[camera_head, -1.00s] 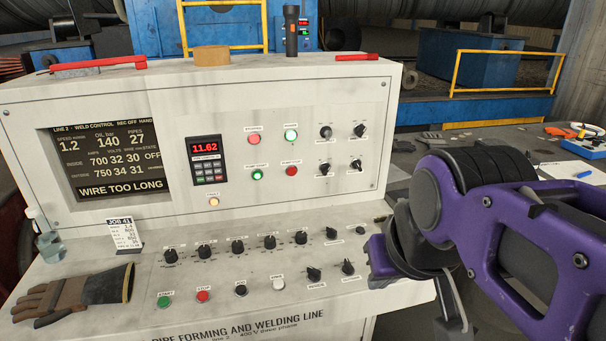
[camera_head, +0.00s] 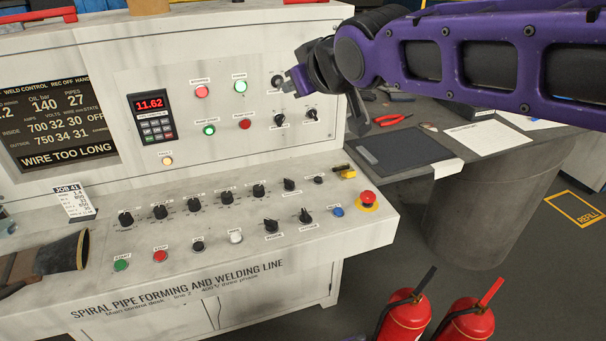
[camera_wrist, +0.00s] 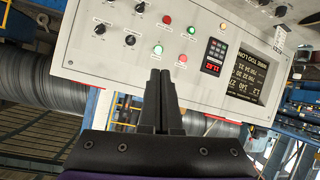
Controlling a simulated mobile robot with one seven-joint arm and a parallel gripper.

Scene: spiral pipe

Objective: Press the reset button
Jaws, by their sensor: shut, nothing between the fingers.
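The control desk's sloping front carries a blue button (camera_head: 337,212) at its right end, beside a red mushroom button (camera_head: 367,199) on a yellow base. Green START (camera_head: 121,265), red STOP (camera_head: 160,256), black (camera_head: 198,246) and white (camera_head: 236,236) buttons line the front. An amber button (camera_head: 167,160) sits below the red-digit display. The small labels are too blurred to tell which one reads reset. My gripper (camera_wrist: 160,75) is shut and empty in the wrist view, with the upright panel beyond. In the head view the arm's end is high at the panel's right, above and apart from the front buttons.
Knobs (camera_head: 227,198) stand in rows behind the front buttons. A glove (camera_head: 45,262) lies at the desk's left. A side table with a dark pad (camera_head: 402,150) and red pliers (camera_head: 392,119) is at right. Red extinguishers (camera_head: 405,315) stand below.

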